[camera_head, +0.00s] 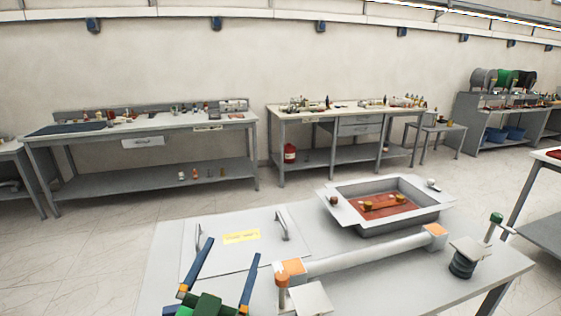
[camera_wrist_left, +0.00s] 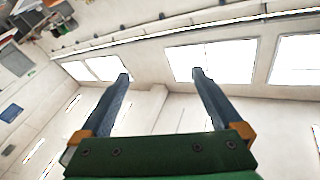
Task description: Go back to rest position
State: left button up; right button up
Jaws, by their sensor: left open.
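My left gripper (camera_head: 224,270) is at the lower left of the head view, in front of the near table's lid plate (camera_head: 225,250). Its two blue fingers are spread apart with nothing between them. In the left wrist view the same gripper (camera_wrist_left: 163,75) is open and empty, with wall and windows behind it. My right gripper is not in view.
The near table (camera_head: 390,285) holds the grey lid with two handles, an open grey tank (camera_head: 420,213) with a reddish inside, a long white bar (camera_head: 365,254) with orange ends, and a dark ribbed part (camera_head: 462,265). Workbenches (camera_head: 140,130) stand along the wall; floor lies between.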

pick_arm(q)
jog(key=s+a+f+n+g+y, duration=0.2)
jog(key=s+a+f+g, duration=0.25)
jog(key=f, duration=0.45)
jog(key=s+a+f+n+g+y, duration=0.25)
jog(key=s+f+g, duration=0.2)
jog(key=f, duration=0.55)
jog(key=s+f+m+g, duration=0.1)
jog(key=s+f+g, duration=0.3)
jog(key=s, duration=0.3)
jog(key=s+f+g, duration=0.4)
jog(key=s, duration=0.3)
notch_tip(320, 180, down, 22)
jog(key=s+b, duration=0.2)
jog(key=b, duration=0.4)
jog(key=s+a+f+g+b, duration=0.2)
jog(key=s+f+b, duration=0.2)
jog(key=s+f, duration=0.8)
notch_tip(320, 180, down, 3)
jog(key=shift+s+a+r, duration=0.15)
jog(key=shift+a+r, duration=0.05)
jog(key=shift+a, duration=0.15)
